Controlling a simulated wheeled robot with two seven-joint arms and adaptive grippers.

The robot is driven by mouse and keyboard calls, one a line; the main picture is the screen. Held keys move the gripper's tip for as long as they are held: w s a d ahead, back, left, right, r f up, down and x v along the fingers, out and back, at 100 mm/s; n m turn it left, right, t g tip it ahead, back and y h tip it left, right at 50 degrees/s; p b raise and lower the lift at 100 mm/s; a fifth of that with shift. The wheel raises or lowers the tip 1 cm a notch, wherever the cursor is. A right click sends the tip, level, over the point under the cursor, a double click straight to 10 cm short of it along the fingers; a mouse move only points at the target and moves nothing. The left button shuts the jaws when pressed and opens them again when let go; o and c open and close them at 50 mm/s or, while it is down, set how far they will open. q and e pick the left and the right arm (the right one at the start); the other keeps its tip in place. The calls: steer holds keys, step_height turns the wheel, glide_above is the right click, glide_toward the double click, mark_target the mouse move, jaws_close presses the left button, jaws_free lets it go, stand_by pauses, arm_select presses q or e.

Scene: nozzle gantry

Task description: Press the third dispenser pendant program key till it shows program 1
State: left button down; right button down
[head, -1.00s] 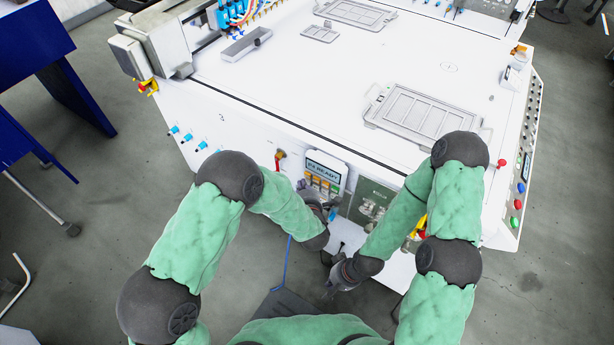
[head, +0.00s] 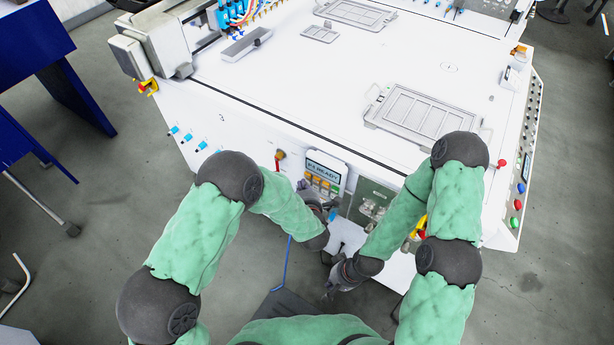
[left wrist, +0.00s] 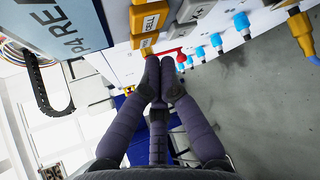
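The pendant's display (head: 324,169) reads "P4 READY" in the head view. The left wrist view shows part of that display (left wrist: 60,20) at upper left, turned on its side. Orange keys (head: 320,183) sit below the display. In the left wrist view, an orange key with partly readable lettering (left wrist: 150,17) and a smaller orange key (left wrist: 147,41) lie just ahead of my left gripper (left wrist: 160,62). Its fingertips are together and empty, close to the keys; contact cannot be told. My right gripper (head: 343,277) is low in front of the machine, its fingers unclear.
The white machine table (head: 300,90) fills the middle. A green-grey panel with fittings (head: 371,203) is right of the pendant. Blue fittings (left wrist: 217,41) and a yellow part (left wrist: 300,30) line the machine's front. A blue table (head: 30,50) stands at left.

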arm_select(q)
steer(key=shift+w, duration=0.1)
steer(key=shift+w+d+b, duration=0.25)
steer(key=shift+b, duration=0.05)
steer(key=shift+w+d, duration=0.35)
steer(key=shift+w, duration=0.05)
stand_by(1.0)
stand_by(0.4)
steer(key=shift+s+a+b, duration=0.3)
steer(key=shift+s+a, duration=0.25)
steer(key=shift+s, duration=0.2)
steer(key=s+a, duration=0.1)
steer(key=s, duration=0.1)
steer(key=s+a, duration=0.2)
stand_by(0.4)
stand_by(0.5)
